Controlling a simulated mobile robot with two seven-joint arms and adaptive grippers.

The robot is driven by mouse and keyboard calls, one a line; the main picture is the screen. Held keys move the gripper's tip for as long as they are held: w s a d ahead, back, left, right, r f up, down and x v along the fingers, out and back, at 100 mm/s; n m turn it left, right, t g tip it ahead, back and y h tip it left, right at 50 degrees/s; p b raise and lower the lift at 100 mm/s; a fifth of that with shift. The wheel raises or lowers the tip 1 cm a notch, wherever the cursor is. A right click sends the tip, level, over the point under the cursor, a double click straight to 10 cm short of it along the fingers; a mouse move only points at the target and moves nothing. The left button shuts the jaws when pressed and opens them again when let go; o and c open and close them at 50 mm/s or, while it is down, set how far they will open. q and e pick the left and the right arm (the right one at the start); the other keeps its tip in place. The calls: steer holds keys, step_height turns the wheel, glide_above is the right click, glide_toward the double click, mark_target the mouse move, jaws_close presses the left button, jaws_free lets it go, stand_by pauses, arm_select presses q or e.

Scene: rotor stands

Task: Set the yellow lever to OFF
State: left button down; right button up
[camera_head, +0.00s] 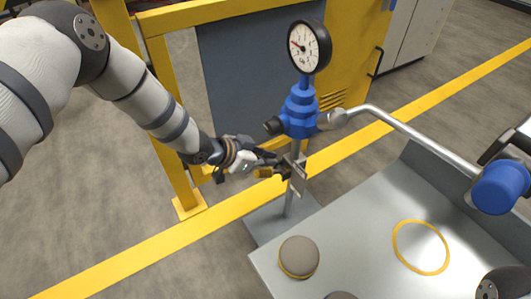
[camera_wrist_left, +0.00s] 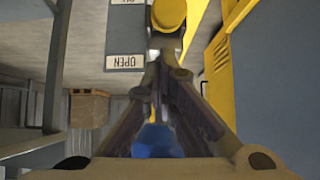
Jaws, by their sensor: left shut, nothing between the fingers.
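The yellow lever (camera_head: 264,172) is on the stand's post under the blue valve body (camera_head: 300,112). In the left wrist view a rounded yellow part (camera_wrist_left: 169,14), likely its end, shows just beyond my fingertips. A label plate (camera_wrist_left: 126,38) beside it reads OPEN; its other word is cut off. The plate (camera_head: 298,178) is edge-on in the head view. My left gripper (camera_head: 282,167) is shut and empty, close beside the lever; I cannot tell whether they touch. It also fills the left wrist view (camera_wrist_left: 165,62).
A pressure gauge (camera_head: 309,47) tops the stand. A silver pipe (camera_head: 410,130) runs right to a blue end (camera_head: 500,187). A grey tray (camera_head: 365,225) holds a round grey-topped piece (camera_head: 299,256) and a yellow ring (camera_head: 421,247). A yellow frame (camera_head: 168,110) stands behind my left arm.

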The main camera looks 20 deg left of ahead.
arm_select(q)
steer(key=shift+s+a+f, duration=0.15)
steer(key=shift+s+f, duration=0.1)
steer(key=shift+f, duration=0.25)
steer(key=shift+s+a+f+t+h, duration=0.2)
steer(key=shift+s+f+t+h, duration=0.05)
steer(key=shift+t+h, duration=0.05)
